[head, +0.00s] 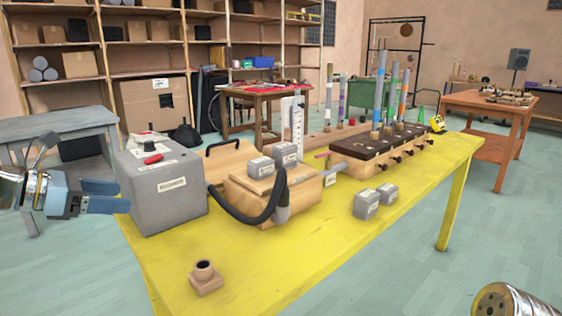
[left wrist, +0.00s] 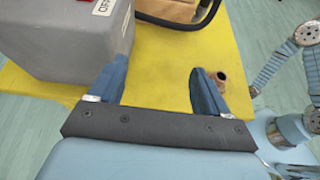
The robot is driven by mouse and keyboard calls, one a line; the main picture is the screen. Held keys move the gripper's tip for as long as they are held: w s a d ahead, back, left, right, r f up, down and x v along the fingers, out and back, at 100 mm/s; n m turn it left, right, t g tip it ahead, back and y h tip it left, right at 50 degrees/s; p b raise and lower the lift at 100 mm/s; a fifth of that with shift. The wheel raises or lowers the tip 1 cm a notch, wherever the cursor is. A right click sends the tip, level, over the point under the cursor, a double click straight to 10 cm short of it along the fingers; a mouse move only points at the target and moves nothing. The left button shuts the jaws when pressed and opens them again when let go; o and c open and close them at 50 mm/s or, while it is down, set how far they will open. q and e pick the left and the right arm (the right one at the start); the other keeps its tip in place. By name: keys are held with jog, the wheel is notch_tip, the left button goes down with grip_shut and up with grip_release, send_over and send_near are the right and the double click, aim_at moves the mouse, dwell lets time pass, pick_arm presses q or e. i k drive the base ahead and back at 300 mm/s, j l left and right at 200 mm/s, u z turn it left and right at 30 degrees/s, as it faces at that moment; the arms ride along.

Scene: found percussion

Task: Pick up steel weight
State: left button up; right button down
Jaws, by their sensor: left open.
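Several steel weights are small grey labelled blocks. A front weight (head: 366,205) and another weight (head: 388,193) stand on the yellow table (head: 330,245), right of the wooden bellows box. Two more, a left weight (head: 261,167) and a right weight (head: 285,154), sit on top of that box (head: 300,196). My left gripper (head: 124,197) is at the table's left end, beside the grey blower box (head: 160,190) and well away from the weights. In the left wrist view the open jaws (left wrist: 160,65) are empty above the yellow tabletop.
A black hose (head: 248,216) arches in front of the bellows box. A small wooden socket block (head: 205,277) stands near the front edge and shows in the left wrist view (left wrist: 217,77). A pipe chest (head: 385,160) with upright tubes stands behind. The front right tabletop is clear.

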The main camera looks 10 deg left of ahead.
aim_at(259, 167)
jog(key=i+l, duration=0.65)
jog(key=l, duration=0.2)
